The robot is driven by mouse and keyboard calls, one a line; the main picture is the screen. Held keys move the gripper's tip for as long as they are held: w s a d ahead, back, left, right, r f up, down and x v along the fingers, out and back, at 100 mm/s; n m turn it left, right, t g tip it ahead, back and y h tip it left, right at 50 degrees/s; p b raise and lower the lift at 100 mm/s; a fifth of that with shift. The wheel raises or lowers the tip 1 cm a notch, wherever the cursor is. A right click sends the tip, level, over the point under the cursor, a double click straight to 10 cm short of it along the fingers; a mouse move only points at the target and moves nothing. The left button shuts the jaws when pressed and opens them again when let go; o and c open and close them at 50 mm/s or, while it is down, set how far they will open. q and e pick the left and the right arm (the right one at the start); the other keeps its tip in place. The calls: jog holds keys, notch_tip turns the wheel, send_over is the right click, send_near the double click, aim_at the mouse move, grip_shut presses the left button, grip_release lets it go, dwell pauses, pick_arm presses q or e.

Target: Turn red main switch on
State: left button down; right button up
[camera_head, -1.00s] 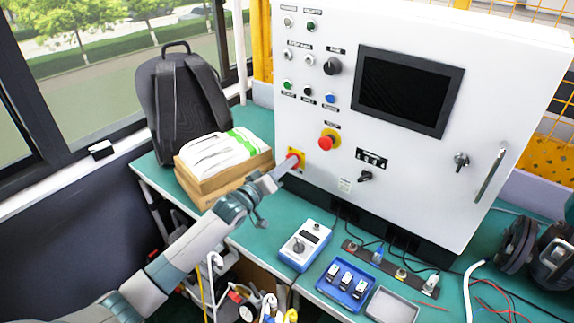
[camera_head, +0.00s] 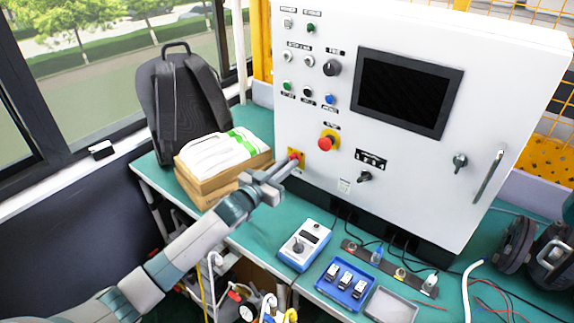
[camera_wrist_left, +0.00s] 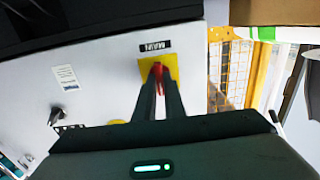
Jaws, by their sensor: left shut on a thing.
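The red main switch (camera_head: 295,155) sits on a yellow plate (camera_head: 301,156) at the lower left of the white cabinet's front (camera_head: 400,150). My left gripper (camera_head: 287,167) reaches it from the lower left, its two fingers pointing at the panel. In the left wrist view the red handle (camera_wrist_left: 158,70) shows between the fingertips, under the MAIN label (camera_wrist_left: 155,47). The left gripper (camera_wrist_left: 158,82) is shut on it. The fingers hide part of the handle, and I cannot read its position marks. My right gripper is not in view.
A red emergency-stop button (camera_head: 327,142) is right of the switch. Boxes with white packs (camera_head: 220,155) and a black backpack (camera_head: 185,100) stand left of the cabinet. A blue-white meter (camera_head: 304,246) and a blue tray (camera_head: 346,284) lie on the green bench in front.

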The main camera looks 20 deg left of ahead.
pick_arm(q)
jog(key=m, duration=0.8)
jog(key=shift+m, duration=0.4)
jog(key=c, duration=1.8)
grip_release()
jog(key=shift+c, duration=0.2)
jog(key=shift+s+f, duration=0.1)
jog(key=shift+s, duration=0.05)
